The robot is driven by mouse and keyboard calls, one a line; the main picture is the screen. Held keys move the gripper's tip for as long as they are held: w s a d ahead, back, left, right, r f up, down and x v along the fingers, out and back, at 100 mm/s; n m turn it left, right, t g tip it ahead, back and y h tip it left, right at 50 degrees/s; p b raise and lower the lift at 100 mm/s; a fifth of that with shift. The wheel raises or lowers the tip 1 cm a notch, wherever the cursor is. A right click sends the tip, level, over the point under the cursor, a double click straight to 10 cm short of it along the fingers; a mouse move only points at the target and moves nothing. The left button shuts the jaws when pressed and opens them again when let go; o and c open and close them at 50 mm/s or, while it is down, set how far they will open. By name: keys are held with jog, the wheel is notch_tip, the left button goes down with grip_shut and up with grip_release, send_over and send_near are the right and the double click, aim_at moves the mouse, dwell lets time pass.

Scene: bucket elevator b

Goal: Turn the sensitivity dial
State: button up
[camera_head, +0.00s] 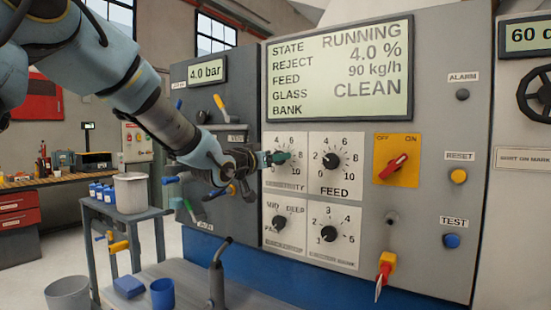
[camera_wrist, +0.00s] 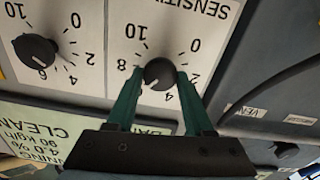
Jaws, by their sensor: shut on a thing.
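The sensitivity dial is a black round knob (camera_wrist: 158,73) on a white scale plate (camera_head: 298,141), at the upper left of the dial group in the head view. The wrist view shows it upside down, with part of the label "SENSITI…" visible. A pale pointer mark on the knob seems to point between 4 and 6.
The feed dial (camera_head: 330,160) is close on the right, with two more dials (camera_head: 279,221) (camera_head: 329,233) below. A red switch on a yellow plate (camera_head: 397,161) is farther right. The display (camera_head: 340,70) above reads RUNNING, reject 4.0 %, 90 kg/h, CLEAN. Levers (camera_head: 220,107) stand left.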

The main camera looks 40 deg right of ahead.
grip_shut()
jog(key=shift+m+b, duration=1.2)
jog(key=shift+b, duration=0.55)
jog(key=o, duration=0.7)
grip_release()
jog(key=shift+o, duration=0.2)
jog(key=b+v, duration=0.2)
jog(key=v, duration=0.8)
jog(key=shift+a, duration=0.35)
